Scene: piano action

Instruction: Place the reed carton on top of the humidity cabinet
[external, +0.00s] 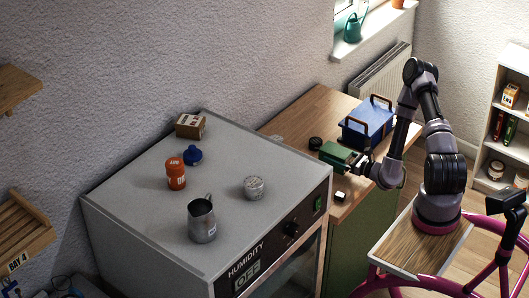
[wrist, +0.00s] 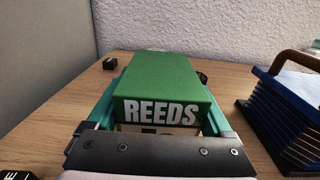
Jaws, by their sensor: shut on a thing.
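The reed carton (wrist: 160,85) is a green box with "REEDS" in white on its near end. In the wrist view it lies between the teal fingers of my gripper (wrist: 155,118), which are shut on its sides. In the external view the carton (external: 339,154) is at the wooden counter, with my gripper (external: 358,164) at its right end. I cannot tell whether it touches the counter. The humidity cabinet (external: 130,205) is a grey box with a flat top, left of the carton, its front panel marked "HUMIDITY" and "OFF".
On the cabinet top stand a small cardboard box (external: 190,126), a blue item (external: 193,155), an orange jar (external: 176,174), a metal jug (external: 202,220) and a clear jar (external: 253,187). Free top remains between them. A blue rack (external: 367,124) with brown handles is beside the carton.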

